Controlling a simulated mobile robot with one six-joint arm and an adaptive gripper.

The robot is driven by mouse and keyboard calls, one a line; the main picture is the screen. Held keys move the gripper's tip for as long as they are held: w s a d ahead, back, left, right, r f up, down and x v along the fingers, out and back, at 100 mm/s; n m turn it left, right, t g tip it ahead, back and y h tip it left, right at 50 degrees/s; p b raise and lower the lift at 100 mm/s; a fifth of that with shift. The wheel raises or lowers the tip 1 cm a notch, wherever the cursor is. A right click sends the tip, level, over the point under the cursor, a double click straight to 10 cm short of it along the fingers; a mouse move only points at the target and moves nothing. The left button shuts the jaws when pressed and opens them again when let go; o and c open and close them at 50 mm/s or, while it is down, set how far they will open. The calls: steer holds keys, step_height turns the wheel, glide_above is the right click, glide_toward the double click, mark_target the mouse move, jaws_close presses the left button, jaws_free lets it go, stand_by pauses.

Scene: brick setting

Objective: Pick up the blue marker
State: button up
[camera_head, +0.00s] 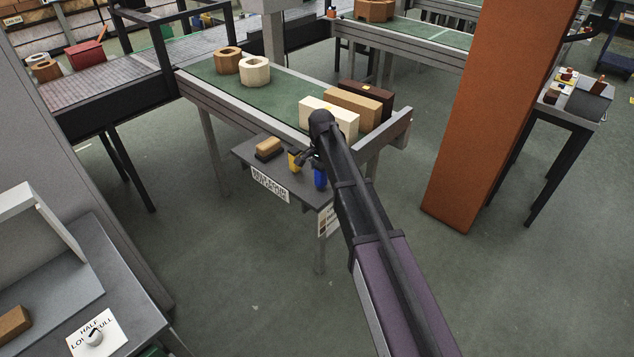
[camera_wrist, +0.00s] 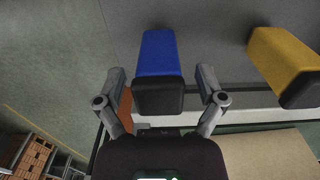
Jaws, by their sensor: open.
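The blue marker (camera_head: 320,179) stands on a small grey shelf table (camera_head: 243,152) in the head view, partly hidden by my arm. In the wrist view the blue marker (camera_wrist: 160,55) has a blue body and a black end, and it lies between the two fingers of my gripper (camera_wrist: 161,88). The gripper is open, with visible gaps between the fingers and the marker. In the head view the gripper (camera_head: 310,157) is at the table's right part, small and dark.
A yellow marker (camera_wrist: 284,65) with a black end is right of the blue one; it also shows in the head view (camera_head: 295,160). A tan-topped brush or block (camera_head: 269,148) lies to its left. A conveyor (camera_head: 205,75) with blocks (camera_head: 352,106) runs behind the table.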

steer(key=shift+f, duration=0.25)
stand_by(0.4)
jaws_close()
